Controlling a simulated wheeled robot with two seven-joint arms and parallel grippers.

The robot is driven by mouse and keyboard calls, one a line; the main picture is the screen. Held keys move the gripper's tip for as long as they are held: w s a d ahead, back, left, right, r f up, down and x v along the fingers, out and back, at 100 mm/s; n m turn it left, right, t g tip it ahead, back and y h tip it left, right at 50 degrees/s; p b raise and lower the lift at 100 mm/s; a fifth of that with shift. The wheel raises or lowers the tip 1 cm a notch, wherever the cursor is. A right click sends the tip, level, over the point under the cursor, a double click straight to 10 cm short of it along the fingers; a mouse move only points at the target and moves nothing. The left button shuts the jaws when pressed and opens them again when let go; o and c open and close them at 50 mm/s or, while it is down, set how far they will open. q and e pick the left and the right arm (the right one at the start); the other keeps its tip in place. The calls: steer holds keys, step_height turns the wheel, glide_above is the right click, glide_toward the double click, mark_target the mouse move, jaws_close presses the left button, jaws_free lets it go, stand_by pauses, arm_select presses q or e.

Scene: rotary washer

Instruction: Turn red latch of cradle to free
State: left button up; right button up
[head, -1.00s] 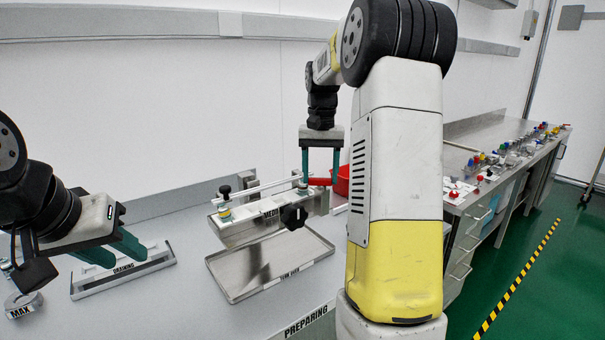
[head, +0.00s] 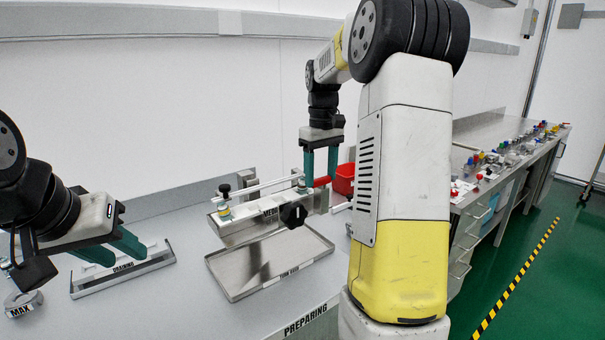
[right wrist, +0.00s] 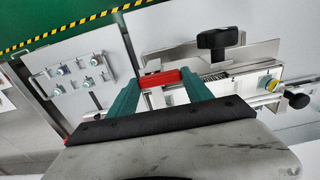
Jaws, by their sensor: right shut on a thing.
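The cradle (head: 262,210) is a light metal frame with rails and a black star knob (head: 293,214), standing over a steel tray. Its red latch (head: 322,181) sticks out at its right end. My right gripper (head: 321,182) points down with its teal fingers on either side of the latch. In the right wrist view the red latch (right wrist: 160,79) lies across between the fingertips, and the gripper is shut on it. My left gripper (head: 127,257) is open and empty, above a draining rack at the left.
The steel tray (head: 312,246) lies below and in front of the cradle. The draining rack (head: 85,290) and a round MAX weight (head: 24,303) are at the left. A red bin (head: 344,178) stands behind my right gripper. A side bench (head: 497,143) carries many small parts.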

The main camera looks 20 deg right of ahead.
mark_target(321, 178)
stand_by(0.5)
steer(key=o, duration=1.4)
steer(key=shift+c, duration=0.2)
step_height(321, 178, up, 8)
steer(key=shift+f, duration=0.15)
